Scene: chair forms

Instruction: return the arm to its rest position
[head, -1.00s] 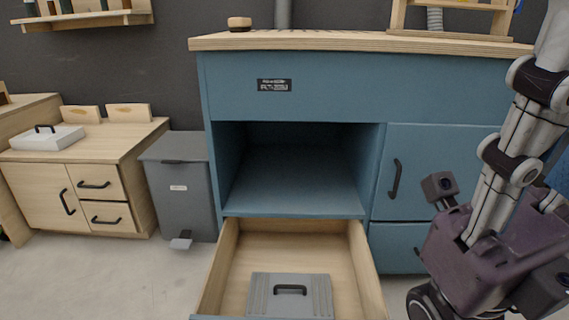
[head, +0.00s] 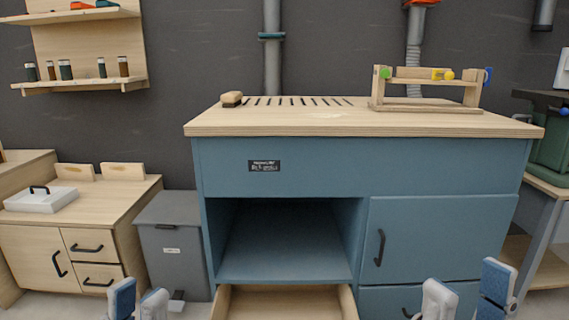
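The drawer (head: 285,305) under the bench's open compartment stands pulled out, mostly cut off below. A grey bin (head: 172,245) and a wooden cabinet (head: 100,220) stand left. A brush-like block (head: 232,98) and wooden frame (head: 425,105) are on the bench top.

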